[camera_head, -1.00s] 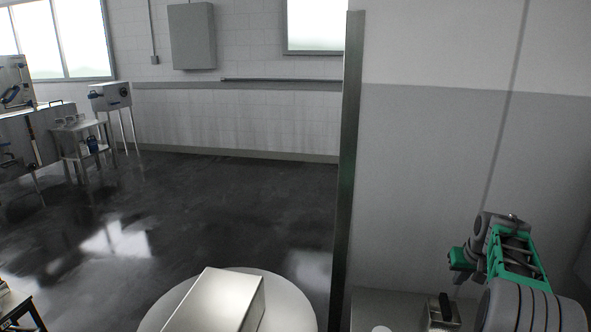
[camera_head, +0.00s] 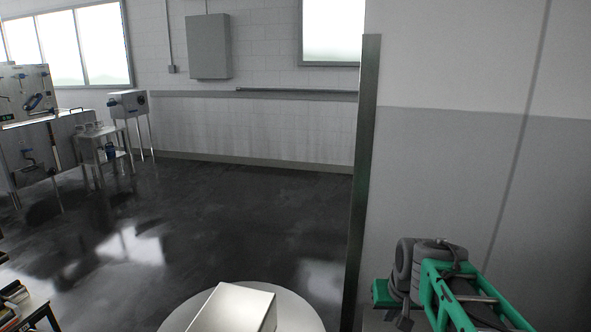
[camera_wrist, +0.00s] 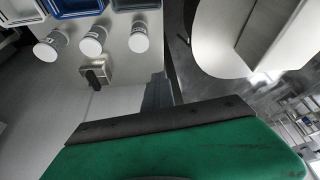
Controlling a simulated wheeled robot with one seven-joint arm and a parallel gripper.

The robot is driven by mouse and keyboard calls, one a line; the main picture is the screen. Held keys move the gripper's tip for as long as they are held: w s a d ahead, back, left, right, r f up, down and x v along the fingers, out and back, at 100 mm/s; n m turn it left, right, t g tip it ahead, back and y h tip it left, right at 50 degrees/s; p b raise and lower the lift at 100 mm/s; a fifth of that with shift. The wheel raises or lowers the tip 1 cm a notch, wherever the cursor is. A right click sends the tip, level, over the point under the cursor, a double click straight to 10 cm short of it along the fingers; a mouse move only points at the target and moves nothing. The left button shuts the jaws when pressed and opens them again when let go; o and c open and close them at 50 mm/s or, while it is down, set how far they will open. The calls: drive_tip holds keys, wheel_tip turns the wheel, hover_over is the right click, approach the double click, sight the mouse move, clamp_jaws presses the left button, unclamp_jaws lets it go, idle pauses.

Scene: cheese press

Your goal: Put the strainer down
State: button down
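No strainer can be made out in either current view. My gripper (camera_head: 386,294) shows at the lower right of the head view as a green part at the end of my green and grey arm, in front of the wall. In the wrist view, a broad green part of it with a dark edge (camera_wrist: 185,145) fills the bottom. Its two fingertips cannot be told apart, so neither its opening nor anything held shows.
The wrist view shows a small metal piece with a black handle (camera_wrist: 96,76) on a pale counter, near several white-topped jars (camera_wrist: 93,40) and a blue bin (camera_wrist: 75,8). A round white table (camera_head: 297,312) carries a metal box (camera_head: 235,310). A wall edge (camera_head: 363,180) stands between.

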drive_tip(key=s+a+f, duration=0.2)
drive_tip(key=s+a, duration=0.4)
drive_tip(key=s, duration=0.2)
drive_tip(key=shift+n, duration=0.4)
drive_tip(key=shift+f, duration=0.1)
